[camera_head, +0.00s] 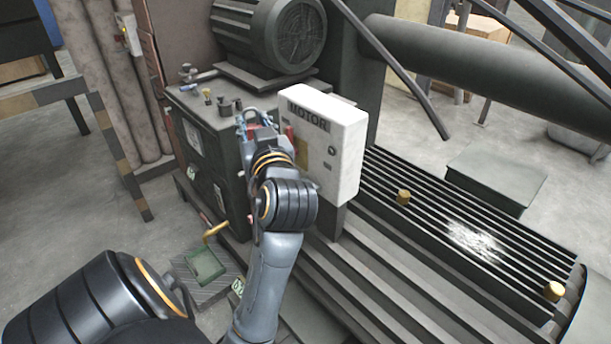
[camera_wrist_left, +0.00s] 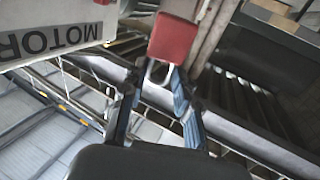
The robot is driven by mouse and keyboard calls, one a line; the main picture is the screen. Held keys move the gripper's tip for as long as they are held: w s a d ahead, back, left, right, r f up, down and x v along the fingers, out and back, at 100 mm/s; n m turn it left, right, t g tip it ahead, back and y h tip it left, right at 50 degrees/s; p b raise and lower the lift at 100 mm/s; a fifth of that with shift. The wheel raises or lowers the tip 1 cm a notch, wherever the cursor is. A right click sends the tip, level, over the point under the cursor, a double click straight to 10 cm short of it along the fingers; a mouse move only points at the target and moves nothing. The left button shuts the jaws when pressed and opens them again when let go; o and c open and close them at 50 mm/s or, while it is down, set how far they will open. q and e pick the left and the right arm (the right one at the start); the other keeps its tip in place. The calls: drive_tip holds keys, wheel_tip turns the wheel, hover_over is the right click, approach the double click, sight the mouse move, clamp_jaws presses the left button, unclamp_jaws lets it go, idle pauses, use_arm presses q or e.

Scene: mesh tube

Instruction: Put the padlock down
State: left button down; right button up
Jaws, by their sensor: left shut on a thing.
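The red padlock (camera_wrist_left: 173,38) shows in the left wrist view with its metal shackle toward my gripper. My left gripper (camera_wrist_left: 160,78) is shut on the shackle, and the red body sticks out beyond the fingertips. In the head view my left gripper (camera_head: 252,122) is above the top of the dark machine cabinet (camera_head: 215,160), just left of the white box marked MOTOR (camera_head: 345,150). The padlock is hard to make out there, largely hidden by my arm. I cannot tell whether it touches anything. My right gripper is not in view.
A large electric motor (camera_head: 275,35) stands behind the cabinet top, with small knobs and fittings (camera_head: 228,106) near my gripper. A slatted bed (camera_head: 440,235) with brass-coloured knobs (camera_head: 403,197) lies right.

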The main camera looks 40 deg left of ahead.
use_arm(q)
drive_tip(key=w+d+f+p, duration=0.1)
drive_tip(key=w+d+f, duration=0.1)
drive_tip(key=f, duration=0.1)
drive_tip(key=w+d+f+p, duration=0.1)
drive_tip(key=w+d+f, duration=0.1)
drive_tip(key=d+f, duration=0.1)
drive_tip(key=w+d+f, duration=0.2)
drive_tip(key=f, duration=0.2)
drive_tip(key=shift+d+p, duration=0.3)
drive_tip(key=shift+p, duration=0.1)
drive_tip(key=shift+a+f, duration=0.1)
drive_tip(key=shift+f, duration=0.55)
drive_tip(key=c, duration=1.4)
unclamp_jaws()
drive_tip(key=shift+o, duration=0.6)
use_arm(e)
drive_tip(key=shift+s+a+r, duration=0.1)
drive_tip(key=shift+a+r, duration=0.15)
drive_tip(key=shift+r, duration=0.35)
